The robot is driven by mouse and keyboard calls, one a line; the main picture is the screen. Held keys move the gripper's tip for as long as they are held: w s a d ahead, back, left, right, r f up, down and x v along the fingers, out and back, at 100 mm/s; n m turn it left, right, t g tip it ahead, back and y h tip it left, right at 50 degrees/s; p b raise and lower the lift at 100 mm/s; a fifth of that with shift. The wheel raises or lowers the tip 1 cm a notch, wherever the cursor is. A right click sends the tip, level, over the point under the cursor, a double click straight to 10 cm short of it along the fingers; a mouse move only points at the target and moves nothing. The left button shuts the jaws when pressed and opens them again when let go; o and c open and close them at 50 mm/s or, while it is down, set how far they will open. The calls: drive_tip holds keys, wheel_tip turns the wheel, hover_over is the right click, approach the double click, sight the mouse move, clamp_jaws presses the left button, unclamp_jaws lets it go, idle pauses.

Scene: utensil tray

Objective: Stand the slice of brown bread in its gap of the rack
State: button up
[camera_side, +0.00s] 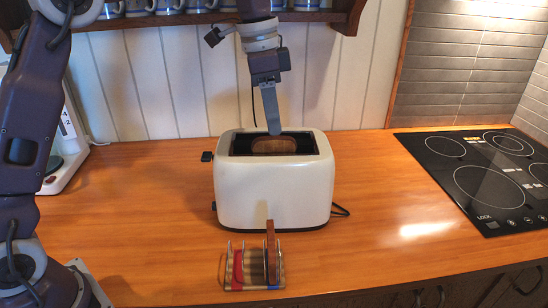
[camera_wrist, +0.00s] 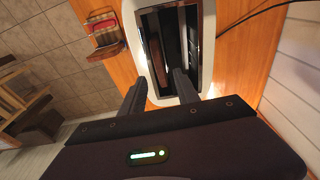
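A slice of brown bread (camera_side: 274,146) sits in the white toaster (camera_side: 275,190), its top edge showing in the opening. In the wrist view the slice (camera_wrist: 172,62) shows as a brown strip in one slot. My gripper (camera_side: 272,131) points down at the toaster's top. In the wrist view my gripper (camera_wrist: 159,80) has its two fingers apart with nothing held between them. The rack (camera_side: 238,283) stands in front of the toaster, with a red and a blue marking. A darker brown slice (camera_side: 271,250) stands upright in the rack by the blue marking; the gap by the red marking is empty.
A black cooktop (camera_side: 470,170) lies to the right. A white appliance (camera_side: 68,150) stands at the left by the wall. A shelf with several mugs (camera_side: 170,5) hangs above. The wooden counter (camera_side: 390,230) is clear on the toaster's right.

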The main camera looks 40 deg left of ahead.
sight(278, 144)
wheel_tip(278, 144, down, 4)
drive_tip(key=shift+r, duration=0.1)
clamp_jaws()
